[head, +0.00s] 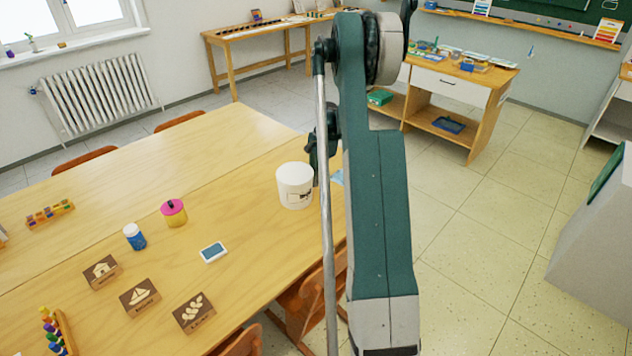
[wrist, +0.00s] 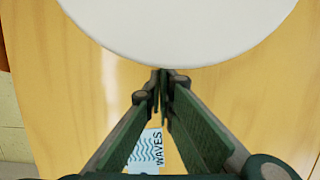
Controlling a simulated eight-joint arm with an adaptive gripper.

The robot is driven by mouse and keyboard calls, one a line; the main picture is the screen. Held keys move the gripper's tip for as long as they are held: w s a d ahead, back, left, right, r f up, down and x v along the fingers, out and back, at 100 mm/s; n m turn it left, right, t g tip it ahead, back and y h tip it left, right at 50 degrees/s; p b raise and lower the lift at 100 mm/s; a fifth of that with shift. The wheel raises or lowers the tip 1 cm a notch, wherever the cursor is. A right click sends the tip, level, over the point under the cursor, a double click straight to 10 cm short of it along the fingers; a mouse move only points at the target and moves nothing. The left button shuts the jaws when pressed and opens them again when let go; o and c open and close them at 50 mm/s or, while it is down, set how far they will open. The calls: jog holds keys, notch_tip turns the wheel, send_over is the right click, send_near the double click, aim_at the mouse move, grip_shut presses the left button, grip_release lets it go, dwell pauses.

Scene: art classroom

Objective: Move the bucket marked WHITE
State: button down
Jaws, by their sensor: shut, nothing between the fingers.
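A white bucket (head: 294,184) stands upright on the wooden table, near its right edge. A small dark marking shows low on its side, too small to read. In the wrist view the bucket's round white top (wrist: 185,25) fills the upper middle. My gripper (wrist: 161,80) is shut and empty, its fingertips close to the near rim of the bucket; I cannot tell whether they touch. In the head view, the dark gripper (head: 313,160) is beside the bucket's right side, partly hidden by my arm.
A blue card marked WAVES (wrist: 147,152) lies under my fingers. On the table (head: 235,150) are a pink-lidded jar (head: 174,213), a blue jar (head: 135,237), a blue-faced card (head: 213,252) and picture blocks (head: 140,297). Chairs (head: 312,297) stand at the table's edge.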

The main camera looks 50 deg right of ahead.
aim_at(289, 177)
jog(key=a, duration=2)
jog(key=shift+a, duration=0.25)
jog(key=shift+d+b, duration=0.35)
jog(key=shift+d, duration=0.35)
jog(key=d, duration=0.3)
jog(key=shift+r, duration=0.25)
jog(key=p+v, duration=0.2)
jog(key=v, duration=0.6)
jog(key=shift+a, duration=0.1)
jog(key=shift+r, duration=0.7)
